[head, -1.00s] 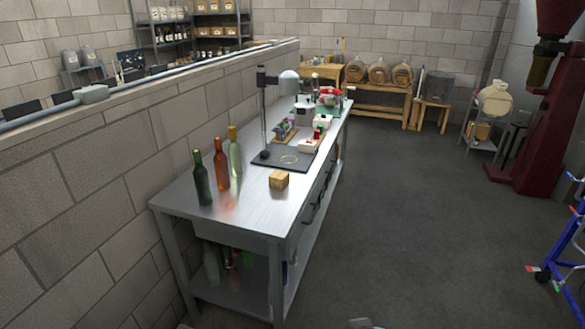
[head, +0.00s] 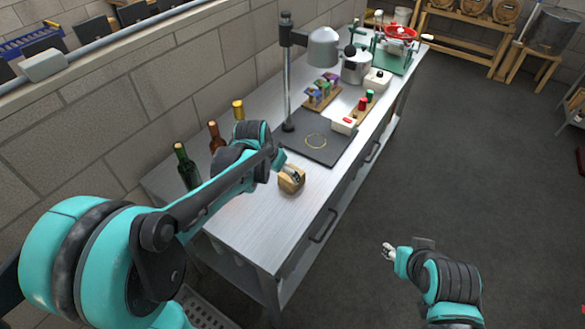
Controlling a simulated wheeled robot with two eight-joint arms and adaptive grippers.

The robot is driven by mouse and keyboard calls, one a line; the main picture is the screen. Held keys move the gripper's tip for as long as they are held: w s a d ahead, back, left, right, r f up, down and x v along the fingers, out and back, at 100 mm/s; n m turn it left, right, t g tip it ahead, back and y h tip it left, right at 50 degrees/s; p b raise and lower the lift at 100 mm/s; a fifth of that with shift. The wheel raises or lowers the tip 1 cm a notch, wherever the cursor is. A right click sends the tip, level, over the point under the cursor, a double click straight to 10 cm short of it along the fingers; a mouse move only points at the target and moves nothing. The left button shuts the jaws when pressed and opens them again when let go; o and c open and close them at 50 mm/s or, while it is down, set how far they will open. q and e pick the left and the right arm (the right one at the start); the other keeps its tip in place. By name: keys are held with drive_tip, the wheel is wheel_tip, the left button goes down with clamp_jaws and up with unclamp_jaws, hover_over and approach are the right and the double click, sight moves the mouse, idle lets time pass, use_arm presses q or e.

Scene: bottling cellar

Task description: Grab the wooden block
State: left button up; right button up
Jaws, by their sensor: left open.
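The wooden block (head: 288,186) is a small light-brown block on the steel worktable (head: 245,225), near its front edge. My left gripper (head: 292,175) is open at the block, reaching down over it from the left. Its fingers overlap the block in the head view and hide part of its top. I cannot tell whether they touch it. My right gripper (head: 388,251) is out over the floor to the right of the table, away from the block. Its fingers are too small to tell whether they are open.
A green bottle (head: 187,168) and a brown bottle (head: 216,137) stand behind my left arm, with another gold-topped bottle (head: 238,109) partly hidden. A black mat (head: 325,148) with a lamp stand (head: 287,80) lies beyond the block. A small rack (head: 322,93) stands farther back.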

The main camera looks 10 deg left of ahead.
use_arm(q)
drive_tip(key=m+p, duration=0.1)
drive_tip(key=p, duration=0.1)
hover_over(287, 177)
drive_tip(key=shift+s+f+g, duration=0.15)
drive_tip(key=shift+f+g, duration=0.05)
drive_tip(key=shift+f, duration=0.4)
drive_tip(key=shift+s+f+g, duration=0.15)
drive_tip(key=shift+f+g, duration=0.05)
drive_tip(key=shift+f, duration=0.4)
drive_tip(key=shift+w+f+h, duration=0.2)
drive_tip(key=shift+f+h, duration=0.1)
drive_tip(key=b+x, duration=0.1)
drive_tip(key=x, duration=0.3)
drive_tip(key=b+x, duration=0.1)
drive_tip(key=x, duration=0.2)
drive_tip(key=shift+s+a+f, duration=0.15)
drive_tip(key=shift+s+f, duration=0.1)
drive_tip(key=shift+w+f+b, duration=0.2)
drive_tip(key=shift+f+b, duration=0.1)
drive_tip(key=shift+f, duration=0.05)
drive_tip(key=shift+s+r, duration=0.1)
drive_tip(key=c, duration=1.3)
use_arm(e)
drive_tip(key=shift+s+r, duration=0.1)
drive_tip(key=shift+r, duration=0.15)
use_arm(q)
drive_tip(key=shift+c, duration=0.2)
